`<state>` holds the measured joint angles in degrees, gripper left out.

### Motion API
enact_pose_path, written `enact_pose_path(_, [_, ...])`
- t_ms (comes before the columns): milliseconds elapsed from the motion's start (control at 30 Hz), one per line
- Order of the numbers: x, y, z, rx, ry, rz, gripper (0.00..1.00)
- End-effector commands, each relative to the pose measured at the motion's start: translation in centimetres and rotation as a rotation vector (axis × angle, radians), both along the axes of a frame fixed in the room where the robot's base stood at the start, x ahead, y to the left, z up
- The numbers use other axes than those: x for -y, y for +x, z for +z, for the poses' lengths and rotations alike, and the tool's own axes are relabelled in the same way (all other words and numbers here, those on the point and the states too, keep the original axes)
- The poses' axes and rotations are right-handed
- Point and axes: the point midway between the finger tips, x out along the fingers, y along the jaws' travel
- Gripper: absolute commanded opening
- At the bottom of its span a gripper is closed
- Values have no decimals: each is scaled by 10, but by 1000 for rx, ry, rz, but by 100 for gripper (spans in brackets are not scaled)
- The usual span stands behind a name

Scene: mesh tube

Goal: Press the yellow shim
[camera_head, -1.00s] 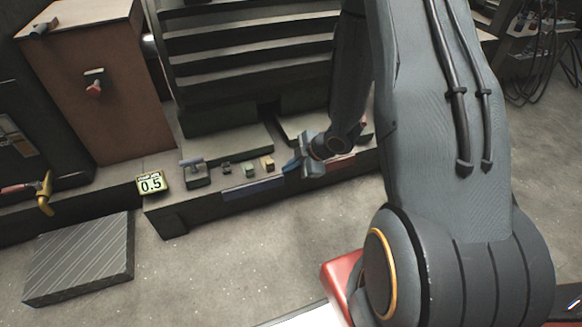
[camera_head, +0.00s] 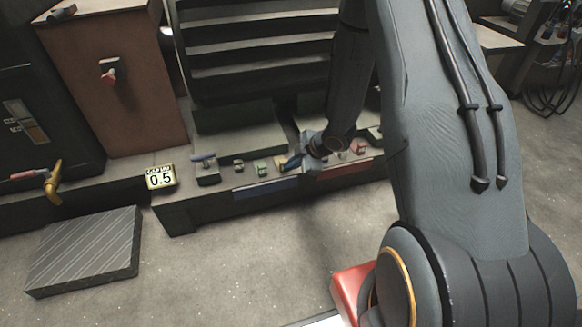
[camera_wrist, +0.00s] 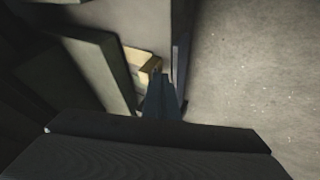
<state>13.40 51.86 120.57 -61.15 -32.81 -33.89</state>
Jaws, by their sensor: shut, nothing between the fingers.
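The yellow shim (camera_head: 281,164) is a small yellowish block in the row on the low ledge, just left of my gripper (camera_head: 291,162) in the head view. In the wrist view the yellow shim (camera_wrist: 142,61) lies just beyond the tips of my gripper (camera_wrist: 158,76). My gripper is shut and empty, with dark blue fingers pointing at the shim's near end. The tips overlap the shim's edge in the picture; I cannot tell whether they touch it. Part of the shim is hidden by the fingers.
A green block (camera_head: 262,169) and a dark block (camera_head: 239,167) stand left of the shim, then a small lever piece (camera_head: 206,169). A pinkish block (camera_head: 359,147) is right of my gripper. A "0.5" sign (camera_head: 160,177) stands farther left.

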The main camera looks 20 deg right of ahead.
Motion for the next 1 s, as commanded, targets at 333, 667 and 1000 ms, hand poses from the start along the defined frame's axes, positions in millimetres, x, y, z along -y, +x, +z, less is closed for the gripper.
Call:
enact_pose_path(333, [0,28,3,0,0,1,0])
enact_pose_path(667, [0,52,0,0,0,1,0])
enact_pose_path(1000, [0,51,0,2,1,0,0])
